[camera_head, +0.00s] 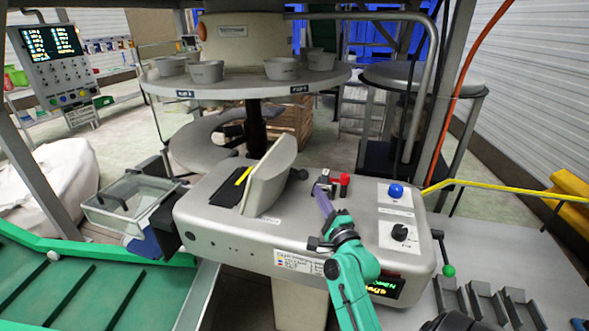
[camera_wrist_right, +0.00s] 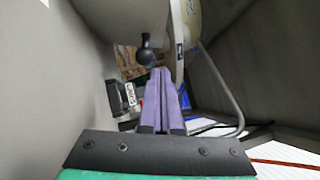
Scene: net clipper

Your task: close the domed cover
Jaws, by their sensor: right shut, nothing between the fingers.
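The pale grey domed cover (camera_head: 270,175) stands raised, tilted up on edge, on top of the grey clipper machine (camera_head: 235,226) in the head view. A dark slot with a yellow strip lies bare to its left. A black knob (camera_head: 298,174) sticks out on the cover's right side; a black knob also shows ahead in the right wrist view (camera_wrist_right: 145,42). My right gripper (camera_head: 323,203) has purple fingers, shut and empty, over the machine top to the right of the cover and apart from it. Its fingers also show in the wrist view (camera_wrist_right: 161,88). My left gripper is out of view.
A red and black fitting (camera_head: 342,182) sits just beyond my right gripper. A blue button (camera_head: 396,191) and black dial (camera_head: 400,232) are to its right. A clear bin (camera_head: 130,203) hangs at the machine's left. A round table (camera_head: 245,86) with several bowls stands behind.

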